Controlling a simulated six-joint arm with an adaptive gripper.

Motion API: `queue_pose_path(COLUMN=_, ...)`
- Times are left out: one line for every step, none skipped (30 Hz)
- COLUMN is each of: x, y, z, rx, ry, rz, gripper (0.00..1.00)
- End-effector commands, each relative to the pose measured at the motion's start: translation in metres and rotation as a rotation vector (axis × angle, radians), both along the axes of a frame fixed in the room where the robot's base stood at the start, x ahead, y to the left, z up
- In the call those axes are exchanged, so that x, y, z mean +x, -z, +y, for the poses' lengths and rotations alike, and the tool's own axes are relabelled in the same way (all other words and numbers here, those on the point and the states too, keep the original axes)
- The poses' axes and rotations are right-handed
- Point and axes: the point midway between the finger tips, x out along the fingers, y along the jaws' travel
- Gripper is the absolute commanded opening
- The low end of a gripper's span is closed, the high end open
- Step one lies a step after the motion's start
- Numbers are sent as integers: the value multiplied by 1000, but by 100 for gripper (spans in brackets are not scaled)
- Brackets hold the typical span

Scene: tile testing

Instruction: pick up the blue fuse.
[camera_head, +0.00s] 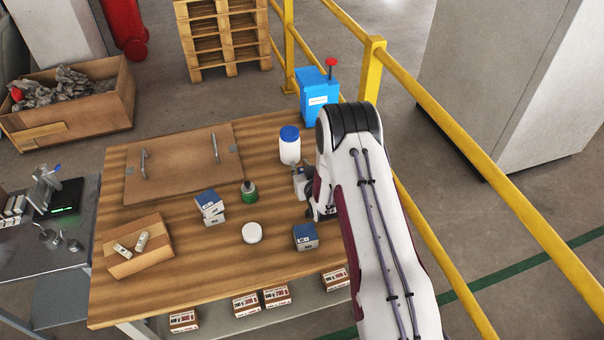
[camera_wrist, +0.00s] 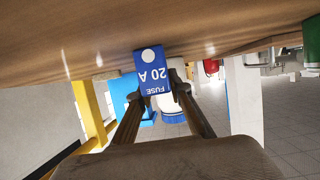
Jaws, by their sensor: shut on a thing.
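The blue fuse (camera_wrist: 151,66), marked "20 A FUSE", is between the two fingers of my gripper (camera_wrist: 156,88) in the wrist view. The fingers are shut on it, and its printed face shows to the camera upside down. In the head view my gripper (camera_head: 301,184) is low over the right part of the wooden table, partly hidden by my arm. I cannot make out the held fuse there. Whether it touches the table top is unclear.
A white bottle with a blue cap (camera_head: 289,150) stands close behind my gripper. Blue-and-grey boxes (camera_head: 305,237) (camera_head: 209,204), a green bottle (camera_head: 249,194) and a white disc (camera_head: 252,233) are on the table. A cardboard tray (camera_head: 120,268) holds two small pieces. Yellow railing (camera_head: 372,66) runs along the right.

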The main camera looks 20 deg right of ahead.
Motion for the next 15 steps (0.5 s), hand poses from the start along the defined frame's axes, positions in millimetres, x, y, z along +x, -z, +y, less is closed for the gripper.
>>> queue_pose_path(x=0, y=0, z=0, rx=0, ry=0, rz=-1, gripper=0)
queue_pose_path(x=0, y=0, z=0, rx=0, ry=0, rz=-1, gripper=0)
queue_pose_path(x=0, y=-1, z=0, rx=0, ry=0, rz=-1, gripper=0)
queue_pose_path(x=0, y=-1, z=0, rx=0, ry=0, rz=-1, gripper=0)
queue_pose_path(x=0, y=-2, z=0, rx=0, ry=0, rz=-1, gripper=0)
queue_pose_path(x=0, y=-3, z=0, rx=0, ry=0, rz=-1, gripper=0)
queue_pose_path(x=0, y=-4, z=0, rx=0, ry=0, rz=-1, gripper=0)
queue_pose_path(x=0, y=-5, z=0, rx=0, ry=0, rz=-1, gripper=0)
queue_pose_path(x=0, y=-7, z=0, rx=0, ry=0, rz=-1, gripper=0)
queue_pose_path(x=0, y=-8, z=0, rx=0, ry=0, rz=-1, gripper=0)
queue_pose_path(x=0, y=-10, z=0, rx=0, ry=0, rz=-1, gripper=0)
queue_pose_path(x=0, y=-13, z=0, rx=0, ry=0, rz=-1, gripper=0)
queue_pose_path(x=0, y=-16, z=0, rx=0, ry=0, rz=-1, gripper=0)
queue_pose_path(x=0, y=-19, z=0, rx=0, ry=0, rz=-1, gripper=0)
queue_pose_path(x=0, y=-22, z=0, rx=0, ry=0, rz=-1, gripper=0)
